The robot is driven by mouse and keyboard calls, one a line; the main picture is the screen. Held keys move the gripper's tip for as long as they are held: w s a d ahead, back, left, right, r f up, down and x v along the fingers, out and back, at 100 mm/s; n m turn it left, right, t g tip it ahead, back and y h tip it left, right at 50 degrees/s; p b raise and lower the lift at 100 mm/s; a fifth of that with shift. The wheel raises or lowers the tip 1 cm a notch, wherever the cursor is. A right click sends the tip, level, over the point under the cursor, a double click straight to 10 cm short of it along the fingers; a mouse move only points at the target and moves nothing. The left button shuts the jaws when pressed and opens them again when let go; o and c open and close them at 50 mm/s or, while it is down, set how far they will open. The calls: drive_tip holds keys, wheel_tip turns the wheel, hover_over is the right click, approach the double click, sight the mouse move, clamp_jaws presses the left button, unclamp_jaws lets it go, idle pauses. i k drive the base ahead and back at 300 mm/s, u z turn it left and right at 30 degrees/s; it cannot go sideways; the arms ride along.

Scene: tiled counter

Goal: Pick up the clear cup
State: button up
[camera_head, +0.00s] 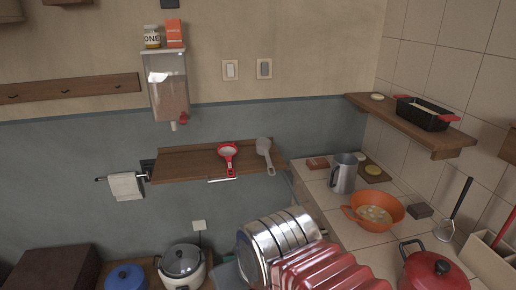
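A tall grey, shiny cup (343,174) with a handle on its right stands upright on the tiled counter (318,190), near the back wall. It is the only cup I can make out, and I cannot tell whether it is clear glass or metal. No other clear cup shows. My gripper is not in view, so its distance from the cup cannot be told.
An orange pan (387,224) and a red lidded pot (434,272) stand nearer on the counter. A small board (373,173) lies right of the cup. A wooden shelf (190,162) holds a red strainer (228,152). A silver cylinder and red ribbed shape fill the bottom middle.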

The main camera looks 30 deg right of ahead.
sight(263, 145)
drive_tip(key=i, duration=0.95)
